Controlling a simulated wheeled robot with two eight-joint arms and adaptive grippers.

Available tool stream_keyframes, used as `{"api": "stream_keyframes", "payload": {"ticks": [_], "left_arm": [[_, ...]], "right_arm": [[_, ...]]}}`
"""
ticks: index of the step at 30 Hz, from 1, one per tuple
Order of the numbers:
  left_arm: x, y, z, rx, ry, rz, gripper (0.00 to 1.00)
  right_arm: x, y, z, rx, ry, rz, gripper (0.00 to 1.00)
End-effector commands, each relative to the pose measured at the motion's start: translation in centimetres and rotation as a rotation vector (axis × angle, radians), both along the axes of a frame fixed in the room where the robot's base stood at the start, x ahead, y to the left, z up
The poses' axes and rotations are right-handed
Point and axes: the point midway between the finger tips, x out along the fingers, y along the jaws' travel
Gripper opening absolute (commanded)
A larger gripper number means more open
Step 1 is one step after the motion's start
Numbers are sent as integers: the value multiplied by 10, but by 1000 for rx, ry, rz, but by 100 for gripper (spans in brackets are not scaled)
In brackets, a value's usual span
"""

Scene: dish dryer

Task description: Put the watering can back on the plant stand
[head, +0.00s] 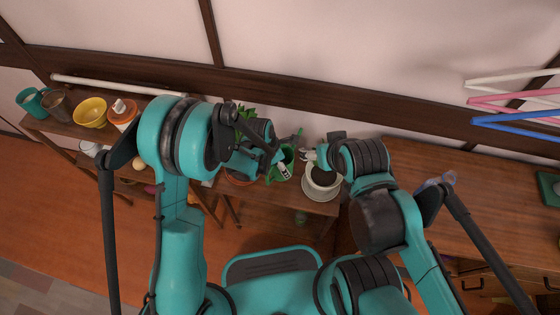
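A green object (290,154) that looks like the watering can is at the small wooden plant stand (290,202), left of a white pot (322,190). My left gripper (281,168) is right at the green object and covers part of it. I cannot tell whether its fingers are closed on it, or whether the can rests on the stand. My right gripper (310,156) is at the upper left rim of the white pot, to the right of the green object. Its finger opening is too small to judge.
A leafy plant (246,124) is partly hidden behind my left arm. A shelf on the left holds a yellow bowl (90,113), a teal mug (31,101), a brown cup (56,105) and an orange jar (123,115). A wooden counter (470,200) is on the right, under coloured rods (515,102).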

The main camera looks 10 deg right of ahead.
Motion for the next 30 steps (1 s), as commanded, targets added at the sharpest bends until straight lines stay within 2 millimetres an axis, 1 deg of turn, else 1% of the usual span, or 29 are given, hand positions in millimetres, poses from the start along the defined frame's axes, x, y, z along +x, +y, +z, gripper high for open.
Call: {"api": "stream_keyframes", "payload": {"ticks": [12,15,20,30], "left_arm": [[0,0,-46,0,-1,-2,31],[0,0,-54,0,-1,-2,31],[0,0,-60,0,0,-2,31],[0,0,-60,0,0,-2,31]], "right_arm": [[0,0,-29,0,0,0,71],[0,0,-33,0,0,0,71],[0,0,-36,0,0,0,71],[0,0,-35,0,0,0,71]]}}
